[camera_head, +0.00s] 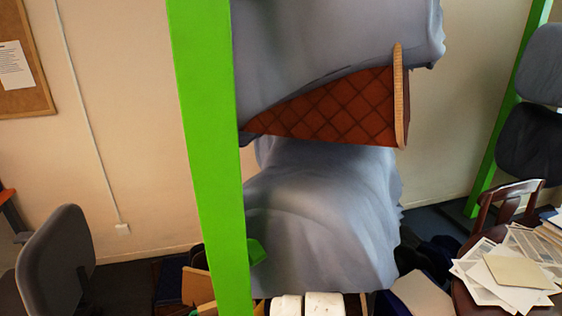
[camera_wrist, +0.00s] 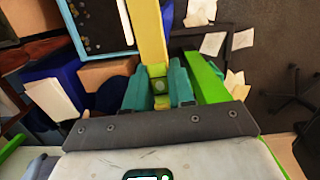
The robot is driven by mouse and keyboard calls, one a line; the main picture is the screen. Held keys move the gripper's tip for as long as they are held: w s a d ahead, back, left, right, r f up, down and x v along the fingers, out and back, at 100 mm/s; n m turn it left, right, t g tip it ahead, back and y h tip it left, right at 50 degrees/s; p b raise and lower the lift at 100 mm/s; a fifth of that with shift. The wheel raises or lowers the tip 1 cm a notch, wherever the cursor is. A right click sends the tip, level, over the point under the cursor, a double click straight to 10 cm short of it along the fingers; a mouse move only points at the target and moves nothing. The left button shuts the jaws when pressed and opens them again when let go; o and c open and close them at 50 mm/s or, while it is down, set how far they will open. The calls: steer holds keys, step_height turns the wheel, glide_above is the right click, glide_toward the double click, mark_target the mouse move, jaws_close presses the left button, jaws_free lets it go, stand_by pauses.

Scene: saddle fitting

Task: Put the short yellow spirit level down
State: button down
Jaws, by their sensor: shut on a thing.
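The short yellow spirit level (camera_wrist: 149,32) shows in the wrist view as a yellow bar. It runs from between my gripper's fingers up to the top edge of the picture. A round greenish vial shows on it near the fingers. My gripper (camera_wrist: 159,88) has teal fingers, one on each side of the level, and is shut on it. The far end of the level is cut off by the frame. I cannot make out the level or the gripper in the head view.
A green post (camera_head: 208,160) stands close in the head view, left of grey draped cloth (camera_head: 325,215) and a brown quilted panel (camera_head: 340,108). A green beam (camera_wrist: 207,80) lies right of my gripper in the wrist view. Papers (camera_head: 510,265) cover a table at the right.

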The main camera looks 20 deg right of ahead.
step_height(320, 180, down, 12)
steer(key=d+m+b, duration=0.1)
steer(key=b, duration=1.4)
steer(key=s+d+f+m+t+b, duration=0.1)
steer(key=s+d+f+m+b, duration=0.4)
steer(key=d+f+m+b, duration=0.65)
steer(key=s+d+f+m+t+b, duration=0.1)
steer(key=s+d+f+m+b, duration=0.55)
steer(key=f+m, duration=0.75)
steer(key=s+d+f+m+t+b, duration=0.1)
steer(key=s+d+f+m+b, duration=0.2)
steer(key=d+f+m+b, duration=0.9)
steer(key=shift+n, duration=0.95)
steer(key=f+b, duration=0.2)
steer(key=f, duration=0.2)
steer(key=a+f+b, duration=0.1)
steer(key=f+b, duration=0.1)
steer(key=f, duration=0.2)
steer(key=f+b, duration=0.2)
steer(key=f, duration=0.3)
steer(key=shift+w+a, duration=0.1)
steer(key=shift+a, duration=0.25)
steer(key=shift+f, duration=0.15)
steer(key=c, duration=1)
jaws_free()
steer(key=shift+o, duration=0.2)
